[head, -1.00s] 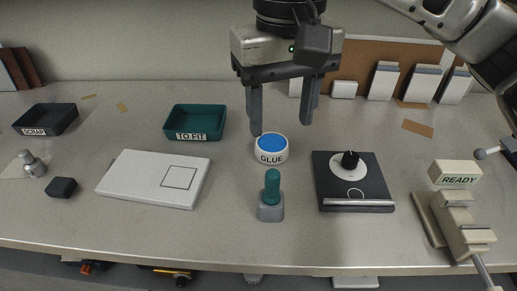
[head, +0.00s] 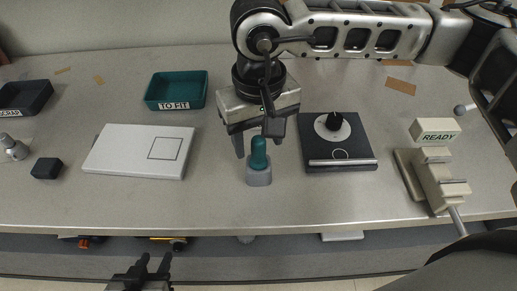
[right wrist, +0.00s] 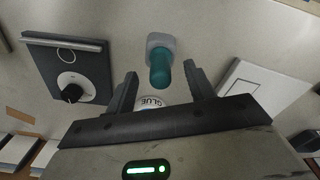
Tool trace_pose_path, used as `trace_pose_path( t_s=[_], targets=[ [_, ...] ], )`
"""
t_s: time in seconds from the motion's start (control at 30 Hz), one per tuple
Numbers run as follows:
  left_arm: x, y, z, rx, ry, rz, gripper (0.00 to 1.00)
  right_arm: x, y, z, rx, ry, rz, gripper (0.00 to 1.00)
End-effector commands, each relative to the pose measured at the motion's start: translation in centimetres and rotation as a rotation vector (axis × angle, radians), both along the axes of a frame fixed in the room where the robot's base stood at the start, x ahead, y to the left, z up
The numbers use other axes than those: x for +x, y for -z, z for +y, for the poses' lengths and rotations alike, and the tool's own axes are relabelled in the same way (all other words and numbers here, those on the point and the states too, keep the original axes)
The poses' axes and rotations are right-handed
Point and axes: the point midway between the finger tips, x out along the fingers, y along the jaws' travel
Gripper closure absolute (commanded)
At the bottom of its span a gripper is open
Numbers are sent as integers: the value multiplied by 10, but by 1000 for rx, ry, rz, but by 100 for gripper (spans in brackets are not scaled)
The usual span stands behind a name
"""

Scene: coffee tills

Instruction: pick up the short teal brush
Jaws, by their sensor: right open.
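The short teal brush (head: 259,153) stands upright in a small grey holder (head: 259,177) near the middle of the table. In the right wrist view the brush (right wrist: 161,70) shows between the fingertip ends, just beyond them. My right gripper (head: 258,143) is open and points down at the brush from behind, one finger to either side; the same fingers show in the right wrist view (right wrist: 161,82). I cannot tell whether either finger touches it. My left gripper (head: 154,258) is low in front of the table, its two fingers apart and empty.
The glue pot (right wrist: 152,102) is close behind the brush, hidden in the head view. A black dial box (head: 338,145) stands to the right, a white board (head: 120,150) to the left. A teal TO FIT tray (head: 177,91) and a READY block (head: 435,130) stand farther off.

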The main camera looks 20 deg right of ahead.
Motion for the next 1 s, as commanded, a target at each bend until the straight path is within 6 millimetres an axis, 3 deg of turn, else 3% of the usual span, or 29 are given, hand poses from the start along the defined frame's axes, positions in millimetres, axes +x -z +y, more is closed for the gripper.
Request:
trace_pose_path(
  t_s=[0.03, 0.2, 0.43, 0.47, 0.63, 1.0],
  targets=[
    [1, -7, 0, 0, -2, -3, 64, -1, 5, 0, -1, -1, 5, 46],
    [2, -5, 1, -1, -8, -2, 64, 0, 25, 0, 0, 0, 2, 46],
    [0, -1, 2, 2, -8, 5, 64, 0, 28, 0, 1, -1, -1, 46],
    [0, -1, 2, 2, -8, 5, 64, 0, 28, 0, 1, -1, -1, 49],
    [-1, -1, 2, 2, -8, 6, 64, 0, 27, 0, 0, -1, 0, 95],
    [-2, -4, 2, 0, -9, 4, 64, 0, 24, 1, 1, -1, -1, 95]
  ],
)
